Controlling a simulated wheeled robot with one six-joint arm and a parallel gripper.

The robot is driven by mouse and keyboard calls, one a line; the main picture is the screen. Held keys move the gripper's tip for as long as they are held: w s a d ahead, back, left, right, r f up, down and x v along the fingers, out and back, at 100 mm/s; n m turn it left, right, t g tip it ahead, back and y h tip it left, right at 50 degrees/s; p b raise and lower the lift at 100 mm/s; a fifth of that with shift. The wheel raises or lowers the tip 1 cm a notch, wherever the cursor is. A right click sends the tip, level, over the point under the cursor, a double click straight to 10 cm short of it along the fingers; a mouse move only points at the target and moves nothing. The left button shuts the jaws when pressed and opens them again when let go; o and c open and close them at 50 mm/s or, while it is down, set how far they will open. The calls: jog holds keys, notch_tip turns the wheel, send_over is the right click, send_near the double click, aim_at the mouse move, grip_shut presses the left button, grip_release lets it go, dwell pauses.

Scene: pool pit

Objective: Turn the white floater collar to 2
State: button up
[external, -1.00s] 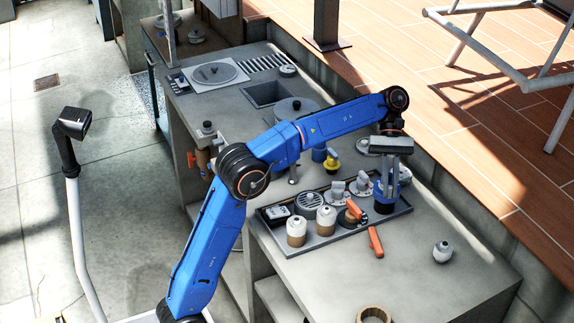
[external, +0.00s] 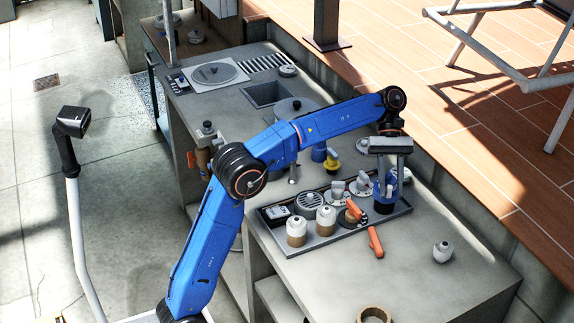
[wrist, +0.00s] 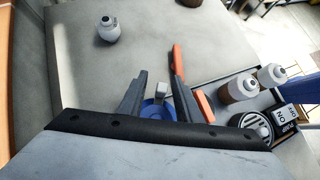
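Two white-topped pieces with tan lower bands stand side by side in the tray, the left one (external: 297,227) and the right one (external: 326,218); they also show at the right of the wrist view (wrist: 237,88). A small pale bottle-shaped piece (external: 442,252) stands alone on the bare counter and in the wrist view (wrist: 108,30). I cannot tell which is the white floater, and no collar number is readable. My gripper (wrist: 157,88) is open above a round blue piece (wrist: 152,110) with a grey upright block (wrist: 161,95) between the fingers. Contact cannot be told.
The dark-rimmed tray (external: 322,247) also holds a round grille (external: 310,203), grey-handled valves and an orange-handled valve (external: 352,212). Another orange handle (external: 376,242) sticks out at its front edge. A tan ring (external: 374,315) lies near the front. Counter right of the tray is mostly clear.

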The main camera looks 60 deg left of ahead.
jog(key=a+r+n+t, duration=0.5)
jog(key=a+r+n, duration=0.2)
jog(key=a+r, duration=0.55)
jog(key=s+d+r+m+t+y, duration=0.1)
jog(key=s+d+r+m+y, duration=0.1)
jog(key=s, duration=0.9)
jog(key=s+d+r+m+t+y, duration=0.1)
jog(key=s+r+m, duration=0.4)
jog(key=s, duration=0.5)
jog(key=shift+s+d+m+y, duration=0.4)
jog(key=shift+d+m, duration=0.15)
jog(key=shift+m, duration=0.45)
